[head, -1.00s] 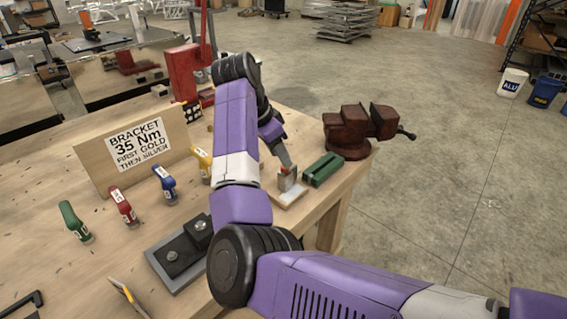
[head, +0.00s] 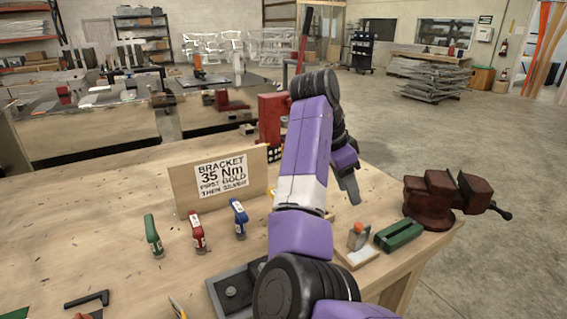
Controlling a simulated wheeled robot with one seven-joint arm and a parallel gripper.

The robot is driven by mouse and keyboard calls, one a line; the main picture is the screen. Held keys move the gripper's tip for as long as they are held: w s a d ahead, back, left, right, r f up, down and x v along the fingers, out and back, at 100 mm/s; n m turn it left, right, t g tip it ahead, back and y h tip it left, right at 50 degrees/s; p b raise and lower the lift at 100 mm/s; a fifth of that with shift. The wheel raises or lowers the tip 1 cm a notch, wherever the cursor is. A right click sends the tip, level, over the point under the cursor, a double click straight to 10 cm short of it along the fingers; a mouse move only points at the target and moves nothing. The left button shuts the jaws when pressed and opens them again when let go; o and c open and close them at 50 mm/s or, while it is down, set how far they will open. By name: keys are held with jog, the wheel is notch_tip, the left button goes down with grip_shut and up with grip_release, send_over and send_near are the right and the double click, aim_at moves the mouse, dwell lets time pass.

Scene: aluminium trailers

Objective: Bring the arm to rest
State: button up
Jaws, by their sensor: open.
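My purple arm reaches up over the wooden workbench (head: 110,200). My gripper (head: 354,197) hangs from its end, pointing down, open and with nothing seen in it. It is above and apart from a small grey block with an orange top (head: 358,236), which stands on a pale plate (head: 362,257) near the bench's right edge. One finger hides most of the other.
A green slotted block (head: 399,235) and a dark red vise (head: 432,200) stand right of the plate. Green (head: 153,237), red (head: 197,233) and blue (head: 239,219) tools stand before a sign board (head: 220,180). My arm partly covers a grey fixture (head: 232,291). Open floor lies right.

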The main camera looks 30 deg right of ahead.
jog(key=w+d+r+n+t+h, duration=0.4)
jog(key=w+d+n+t+h, duration=0.3)
jog(key=w+t, duration=0.3)
jog(key=s+a+f+n+t+y, duration=0.45)
jog(key=s+a+f+n, duration=0.2)
jog(key=s+a, duration=0.25)
jog(key=s+a+f+n+t+y, duration=0.3)
jog(key=s+a+f+n+t, duration=0.3)
jog(key=s+a+n, duration=0.3)
jog(key=s+a+f+g+y, duration=0.1)
jog(key=s+a+f, duration=0.1)
jog(key=s, duration=0.9)
jog(key=s+a+f+m+g+y, duration=0.1)
jog(key=s+a, duration=0.3)
jog(key=s, duration=0.7)
jog(key=s+a+f+m+g+y, duration=0.1)
jog(key=s+a+f+g, duration=0.1)
jog(key=s, duration=0.9)
notch_tip(320, 180, down, 2)
jog(key=shift+s+a+g+y, duration=0.15)
jog(key=shift+a+g+y, duration=0.2)
jog(key=shift+a, duration=0.3)
